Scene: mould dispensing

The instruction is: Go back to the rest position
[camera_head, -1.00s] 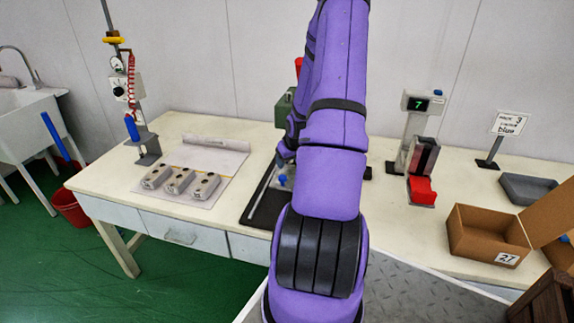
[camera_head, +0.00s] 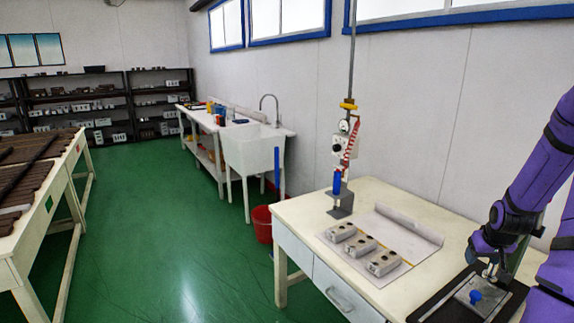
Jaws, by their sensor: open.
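My purple arm reaches in from the right edge of the head view. My gripper (camera_head: 490,268) hangs at its end, over the black base plate (camera_head: 432,305) with a grey block and a blue knob (camera_head: 475,296). It is small and partly hidden in the picture, but its jaws look apart with nothing seen between them. I cannot tell whether it touches the fixture.
The white bench (camera_head: 292,215) holds several grey moulds (camera_head: 383,262) on a paper sheet and a dispenser stand (camera_head: 341,203). A red bucket (camera_head: 262,224) and a sink (camera_head: 252,150) stand beyond. Green floor (camera_head: 150,235) is open between the bench and the left table (camera_head: 28,238).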

